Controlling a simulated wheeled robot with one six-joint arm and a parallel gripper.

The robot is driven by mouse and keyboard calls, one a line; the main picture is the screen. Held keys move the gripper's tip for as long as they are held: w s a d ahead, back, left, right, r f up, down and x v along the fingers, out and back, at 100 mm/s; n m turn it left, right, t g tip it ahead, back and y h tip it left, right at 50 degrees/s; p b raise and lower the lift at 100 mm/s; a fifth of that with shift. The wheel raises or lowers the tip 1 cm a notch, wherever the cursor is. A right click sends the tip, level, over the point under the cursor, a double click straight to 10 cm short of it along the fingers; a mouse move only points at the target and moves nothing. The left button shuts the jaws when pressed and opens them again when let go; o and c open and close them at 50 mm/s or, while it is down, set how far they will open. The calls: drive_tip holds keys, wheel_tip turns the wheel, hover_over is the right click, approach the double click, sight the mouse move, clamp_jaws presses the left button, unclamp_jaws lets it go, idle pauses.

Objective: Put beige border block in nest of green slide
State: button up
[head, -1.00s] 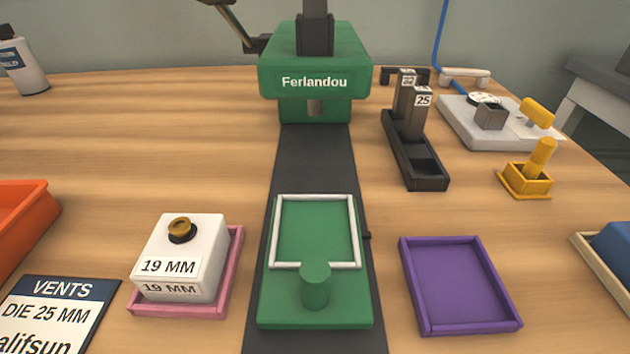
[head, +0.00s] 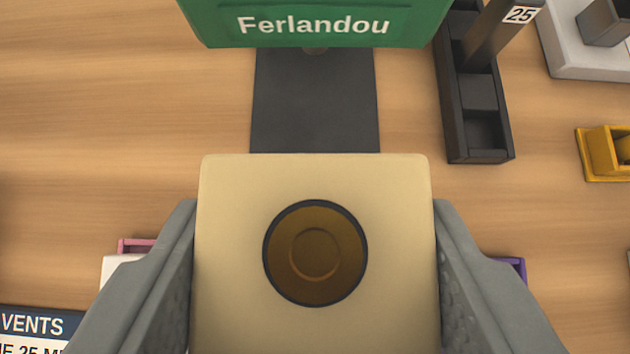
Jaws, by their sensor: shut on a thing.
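My gripper (head: 316,270) is shut on a beige block (head: 230,200), one grey finger against its left side and one against its right. The block has a round amber-brown disc in its top face. It fills the lower middle of the view. The green slide with its white-edged nest is not visible now; the block lies over the place in the picture where it would show. The dark track (head: 315,105) runs from behind the block to the green Ferlandou machine (head: 315,25). I cannot tell how high the block is above the slide.
A black rack (head: 478,125) with a block marked 25 stands at the upper right. A yellow holder (head: 607,152) is at the right edge. Slivers of a pink tray (head: 135,245) and a purple tray (head: 513,268) show beside my fingers. A VENTS card (head: 40,325) lies lower left.

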wheel_tip(320, 180, down, 10)
drive_tip(key=shift+w+r, duration=0.1)
idle(0.4)
drive_tip(key=o, duration=1)
drive_tip(key=shift+r, duration=0.15)
drive_tip(key=v, duration=1.1)
drive_tip(key=shift+s+r, duration=0.2)
drive_tip(key=shift+s, duration=0.15)
